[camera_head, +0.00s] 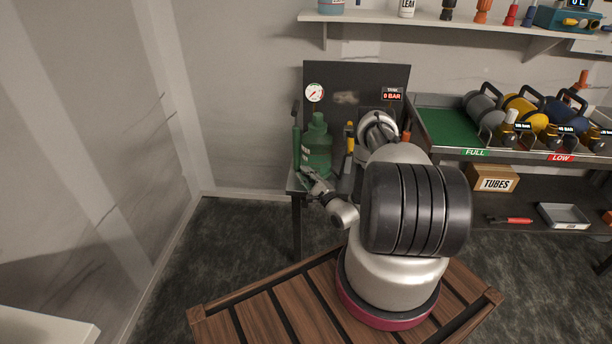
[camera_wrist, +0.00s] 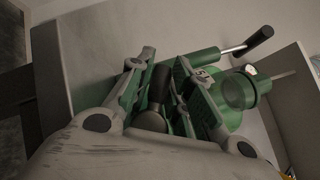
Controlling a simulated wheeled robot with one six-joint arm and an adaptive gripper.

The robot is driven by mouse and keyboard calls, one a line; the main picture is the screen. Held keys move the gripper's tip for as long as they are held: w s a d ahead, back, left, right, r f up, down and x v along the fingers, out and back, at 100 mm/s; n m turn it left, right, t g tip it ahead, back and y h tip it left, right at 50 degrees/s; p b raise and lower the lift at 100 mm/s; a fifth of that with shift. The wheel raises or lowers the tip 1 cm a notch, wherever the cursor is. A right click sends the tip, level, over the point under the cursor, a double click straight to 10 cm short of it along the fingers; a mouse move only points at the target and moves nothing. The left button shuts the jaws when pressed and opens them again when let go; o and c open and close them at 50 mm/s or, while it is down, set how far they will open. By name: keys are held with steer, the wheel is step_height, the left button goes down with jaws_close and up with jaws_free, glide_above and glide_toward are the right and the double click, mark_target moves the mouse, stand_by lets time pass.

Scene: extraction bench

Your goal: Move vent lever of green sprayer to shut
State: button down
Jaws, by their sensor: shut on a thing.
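The green sprayer (camera_head: 317,140) stands upright on a bench at the left, in front of a dark panel. In the wrist view its green body (camera_wrist: 238,90) shows, with a black-gripped metal handle (camera_wrist: 262,38) sticking out. My gripper (camera_head: 306,176) is low at the sprayer's front. In the wrist view the fingers of my gripper (camera_wrist: 164,66) sit either side of a dark lever-like part (camera_wrist: 159,84), which appears to be the vent lever, and are shut on it. The lever's pivot and its exact setting cannot be made out.
A round gauge (camera_head: 314,92) and a "0 BAR" display (camera_head: 392,94) are on the dark panel. A yellow-handled tool (camera_head: 350,135) stands right of the sprayer. A rack with several cylinders (camera_head: 523,108) is at the right. A wall shelf (camera_head: 420,21) hangs above.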

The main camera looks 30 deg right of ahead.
steer(key=shift+f, duration=0.1)
steer(key=m+t, duration=0.1)
steer(key=m+t+h, duration=0.1)
steer(key=m, duration=0.1)
steer(key=d+r+m+t+h, duration=0.1)
steer(key=m, duration=0.1)
steer(key=shift+s, duration=0.4)
steer(key=c, duration=1.3)
jaws_free()
steer(key=shift+w+r, duration=0.1)
